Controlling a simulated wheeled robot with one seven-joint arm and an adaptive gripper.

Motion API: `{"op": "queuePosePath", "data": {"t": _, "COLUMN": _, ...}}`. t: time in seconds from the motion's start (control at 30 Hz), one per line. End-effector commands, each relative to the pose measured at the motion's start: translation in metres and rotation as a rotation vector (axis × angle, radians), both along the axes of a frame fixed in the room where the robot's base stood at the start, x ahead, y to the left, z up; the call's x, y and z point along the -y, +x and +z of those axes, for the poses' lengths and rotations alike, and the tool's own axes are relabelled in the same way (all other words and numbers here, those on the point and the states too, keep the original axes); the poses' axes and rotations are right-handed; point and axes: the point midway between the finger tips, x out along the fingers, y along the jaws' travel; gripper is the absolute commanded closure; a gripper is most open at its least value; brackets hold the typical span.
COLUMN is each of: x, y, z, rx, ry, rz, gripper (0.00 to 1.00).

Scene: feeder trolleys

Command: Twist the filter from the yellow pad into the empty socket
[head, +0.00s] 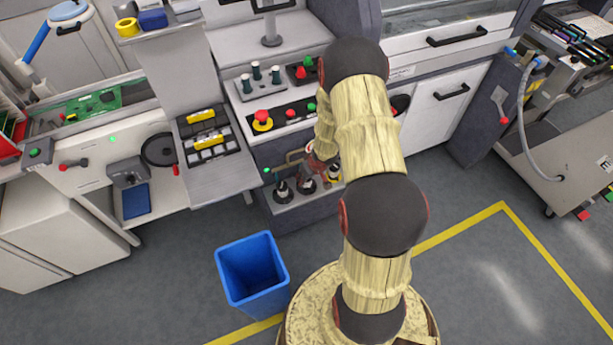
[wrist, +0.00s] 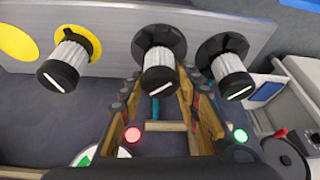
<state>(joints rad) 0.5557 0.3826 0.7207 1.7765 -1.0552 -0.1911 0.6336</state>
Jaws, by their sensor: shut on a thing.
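In the wrist view, a white ribbed filter (wrist: 159,58) with a black, white-striped cap stands between the fingers of my gripper (wrist: 158,78), which is shut on it. Its far end meets the middle black socket (wrist: 158,36); I cannot tell whether it is fully seated. To the right, another filter (wrist: 228,66) stands in a black socket (wrist: 208,50). To the left, a filter (wrist: 72,53) stands on a yellow pad (wrist: 94,40). A second yellow pad (wrist: 15,42) at the far left is bare. In the head view, my gripper (head: 314,168) is at the low shelf, partly hidden by my arm.
The filters stand on a grey shelf (head: 290,207) below a panel with a red button (head: 262,118). A blue bin (head: 251,270) stands on the floor in front. A side tray (head: 218,180) juts out at left. Open floor lies to the right.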

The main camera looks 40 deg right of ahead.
Motion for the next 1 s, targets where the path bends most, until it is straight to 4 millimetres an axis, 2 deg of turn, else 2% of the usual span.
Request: {"op": "queuePosePath", "data": {"t": 1.0, "x": 0.0007, "y": 0.0006, "z": 0.0022, "rx": 0.000, "ry": -0.001, "rz": 0.152, "gripper": 0.94}}
